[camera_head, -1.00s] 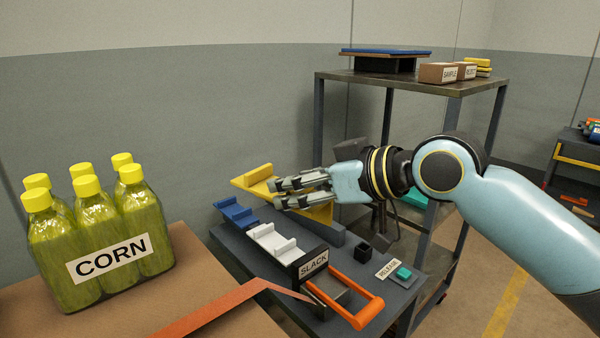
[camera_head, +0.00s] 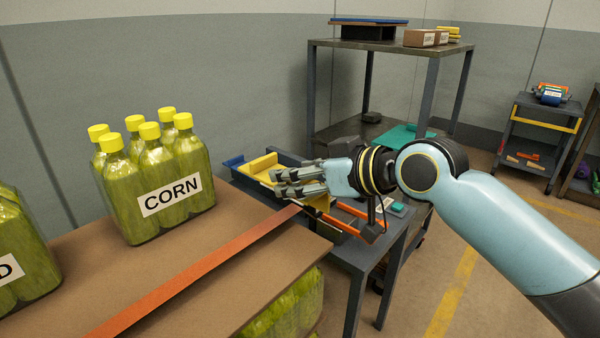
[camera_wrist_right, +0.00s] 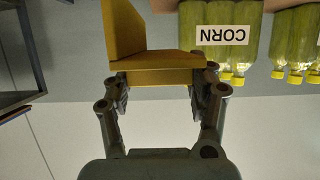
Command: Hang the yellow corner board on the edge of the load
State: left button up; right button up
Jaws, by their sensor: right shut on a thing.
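The yellow corner board (camera_head: 260,167) is an L-shaped piece held in my right gripper (camera_head: 282,182), whose fingers partly cover it. In the right wrist view, the board (camera_wrist_right: 155,68) spans between the fingertips of my right gripper (camera_wrist_right: 154,88). The load (camera_head: 215,285) is topped by a brown sheet with packs of yellow-capped bottles on it; the near CORN pack (camera_head: 155,180) stands left of the board. The board is by the load's far right edge; I cannot tell whether it touches. An orange strap (camera_head: 200,275) runs across the load top to that edge. My left gripper is not in view.
A low grey side table (camera_head: 365,255) with an orange-handled tool (camera_head: 350,218) stands just beyond the load, under my right arm. A taller shelf (camera_head: 390,58) with boxes stands behind it. Open floor (camera_head: 450,300) lies to the right.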

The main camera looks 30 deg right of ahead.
aim_at(300, 233)
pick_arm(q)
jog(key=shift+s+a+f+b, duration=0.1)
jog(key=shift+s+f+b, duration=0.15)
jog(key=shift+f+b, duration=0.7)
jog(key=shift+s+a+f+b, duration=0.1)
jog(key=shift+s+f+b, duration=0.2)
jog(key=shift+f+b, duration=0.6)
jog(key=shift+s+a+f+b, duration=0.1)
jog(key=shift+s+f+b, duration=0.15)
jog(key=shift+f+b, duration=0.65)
pick_arm(e)
jog(key=shift+f, duration=4.4)
pick_arm(q)
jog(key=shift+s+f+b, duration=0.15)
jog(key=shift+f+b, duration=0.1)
jog(key=shift+b, duration=0.1)
pick_arm(e)
jog(key=shift+f, duration=0.5)
jog(key=o, duration=1.2)
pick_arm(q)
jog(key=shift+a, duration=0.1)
pick_arm(e)
jog(key=shift+s+d+r, duration=0.1)
jog(key=shift+s+d, duration=0.05)
jog(key=shift+v, duration=5.8)
